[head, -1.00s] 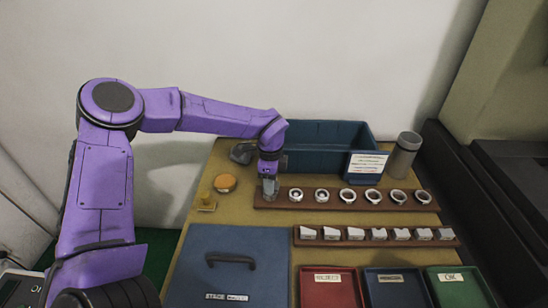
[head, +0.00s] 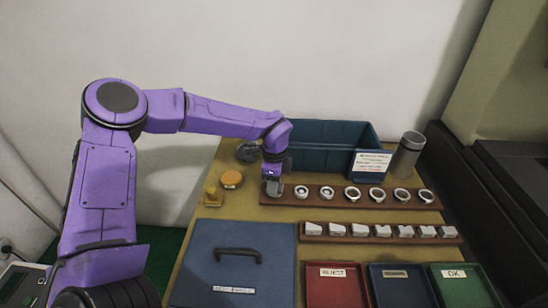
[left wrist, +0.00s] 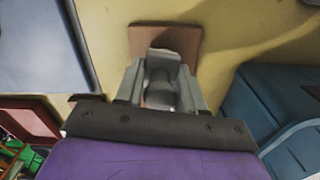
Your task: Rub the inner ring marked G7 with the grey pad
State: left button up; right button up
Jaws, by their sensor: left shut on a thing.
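My left gripper (head: 272,188) points down at the left end of the brown rack (head: 440,205). It is shut on a grey, rounded, ring-like thing (left wrist: 159,92), seen between its fingers in the left wrist view. The fingers hide most of it, and I cannot read any mark on it. More metal rings stand along the rack, the nearest one (head: 301,192) just right of the gripper. Their marks are too small to read, so I cannot tell which is G7. A grey thing (head: 248,152), perhaps the grey pad, lies behind the gripper. My right gripper is not in view.
A round orange-brown thing (head: 231,180) and a yellow piece (head: 212,196) lie left of the rack. A blue handled lid (head: 200,270) is in front. A row of labelled blocks (head: 358,230), red, blue and green trays, a blue bin (head: 320,132) and a grey canister (head: 408,155) surround the rack.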

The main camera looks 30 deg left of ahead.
pick_arm(q)
jog(key=w, duration=0.2)
jog(key=shift+w+a+r+p, duration=0.25)
jog(key=shift+w+r+p, duration=0.05)
jog(key=shift+w+p, duration=0.05)
jog(key=r, duration=0.2)
jog(key=s+r+p, duration=0.1)
jog(key=r, duration=0.1)
jog(key=shift+s, duration=0.2)
jog(key=shift+r+p, duration=0.4)
jog(key=shift+p, duration=0.05)
jog(key=shift+w+r+p, duration=0.2)
jog(key=shift+r+p, duration=0.8)
jog(key=shift+r, duration=0.55)
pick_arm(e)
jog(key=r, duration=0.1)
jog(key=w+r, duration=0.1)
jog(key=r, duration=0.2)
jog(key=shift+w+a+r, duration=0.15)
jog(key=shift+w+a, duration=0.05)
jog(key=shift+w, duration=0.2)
pick_arm(q)
jog(key=shift+w+f, duration=0.1)
